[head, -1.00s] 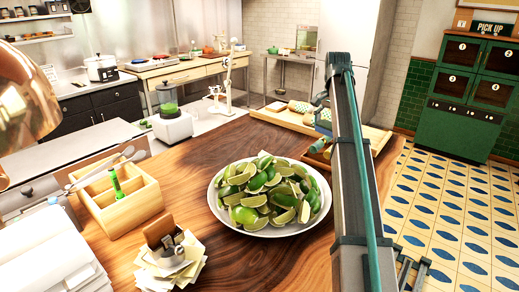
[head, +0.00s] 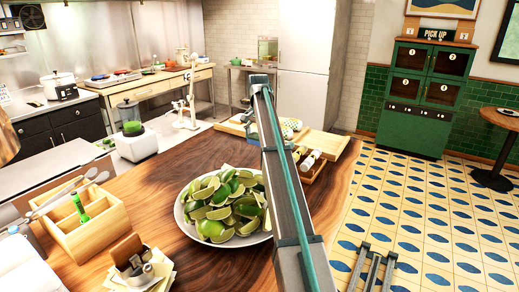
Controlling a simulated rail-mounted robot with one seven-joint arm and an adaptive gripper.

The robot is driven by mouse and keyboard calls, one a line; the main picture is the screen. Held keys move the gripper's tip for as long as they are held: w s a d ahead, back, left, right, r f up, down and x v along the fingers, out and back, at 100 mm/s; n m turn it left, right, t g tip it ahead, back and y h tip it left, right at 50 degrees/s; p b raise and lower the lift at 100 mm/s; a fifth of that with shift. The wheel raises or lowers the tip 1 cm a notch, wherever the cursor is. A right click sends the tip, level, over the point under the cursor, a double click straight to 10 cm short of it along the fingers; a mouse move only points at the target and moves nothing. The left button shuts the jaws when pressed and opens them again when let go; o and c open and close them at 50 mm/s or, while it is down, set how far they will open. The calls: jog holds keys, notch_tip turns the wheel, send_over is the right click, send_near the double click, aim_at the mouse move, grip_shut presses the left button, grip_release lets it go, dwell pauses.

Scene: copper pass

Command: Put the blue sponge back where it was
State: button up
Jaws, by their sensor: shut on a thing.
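My arm runs up the middle of the head view, and my gripper (head: 246,104) is at its far end, small and mostly hidden behind the arm. It is shut on a small blue thing, which looks like the blue sponge (head: 249,117), partly hidden by the arm. The sponge appears over or close to the left part of the wooden tray (head: 331,143) at the far end of the counter. Whether it touches the tray cannot be told.
A plate of limes (head: 185,222) stands on the wooden counter (head: 165,195) left of my arm. A wooden caddy (head: 98,225) with a green-handled tool is further left. A small crate of bottles (head: 311,165) sits by the tray. A blender (head: 135,140) stands behind.

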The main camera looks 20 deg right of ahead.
jog(key=p, duration=0.1)
send_over(260, 156)
jog(key=f, duration=0.4)
jog(key=shift+s+a+f, duration=0.2)
jog(key=shift+s+f, duration=0.1)
jog(key=shift+f, duration=0.1)
jog(key=shift+w+d+f+p, duration=0.1)
jog(key=shift+f+p, duration=0.6)
jog(key=shift+f, duration=1.05)
jog(key=shift+f, duration=0.15)
jog(key=o, duration=0.7)
notch_tip(260, 156, up, 12)
jog(key=b, duration=0.3)
jog(key=shift+r, duration=0.2)
jog(key=shift+f, duration=0.1)
